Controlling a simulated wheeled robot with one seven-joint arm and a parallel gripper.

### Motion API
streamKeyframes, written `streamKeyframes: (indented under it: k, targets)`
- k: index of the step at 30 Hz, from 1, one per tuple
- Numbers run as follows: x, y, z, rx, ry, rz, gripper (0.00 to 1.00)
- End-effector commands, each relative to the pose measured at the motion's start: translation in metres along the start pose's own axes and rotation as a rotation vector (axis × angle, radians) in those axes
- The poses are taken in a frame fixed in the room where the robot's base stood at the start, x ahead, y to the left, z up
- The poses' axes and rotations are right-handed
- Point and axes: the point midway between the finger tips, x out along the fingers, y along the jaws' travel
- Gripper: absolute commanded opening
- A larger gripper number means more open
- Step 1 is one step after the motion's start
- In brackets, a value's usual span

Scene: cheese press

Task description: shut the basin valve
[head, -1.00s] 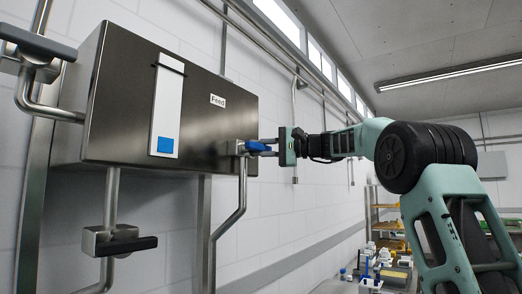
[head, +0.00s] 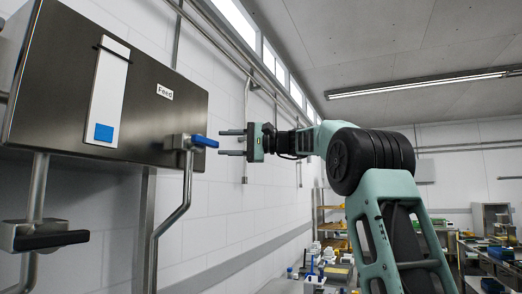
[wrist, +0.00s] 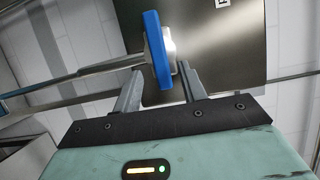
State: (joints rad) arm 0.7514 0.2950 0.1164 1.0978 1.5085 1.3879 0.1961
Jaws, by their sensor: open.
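A valve with a blue lever handle (head: 205,141) sits at the lower right edge of a steel box labelled "Feed", above a bent pipe. Its lever points right, outward from the valve body. A valve with a black handle (head: 50,240) is on a pipe at lower left. I cannot tell which valve is the basin valve.
The steel box (head: 150,100) is fixed to the white wall and carries a white strip (head: 108,90) with a blue square. Bent pipework (head: 180,210) runs down below the blue valve. Shelves and tables stand far back. The space around my gripper looks clear.

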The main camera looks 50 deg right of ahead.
Motion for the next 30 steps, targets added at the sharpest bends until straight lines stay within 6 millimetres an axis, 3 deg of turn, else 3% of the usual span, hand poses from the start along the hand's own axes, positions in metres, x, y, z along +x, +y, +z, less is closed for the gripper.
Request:
streamKeyframes:
  k: [9,15,21,30]
  targets:
    - [-0.075,0.003,-0.002,0.000,0.005,-0.001,0.42]
    - [-0.104,0.002,-0.002,0.002,0.003,-0.001,0.42]
    - [-0.115,0.001,-0.001,0.001,0.001,0.000,0.42]
    - [-0.115,0.001,-0.001,0.001,0.000,0.000,0.42]
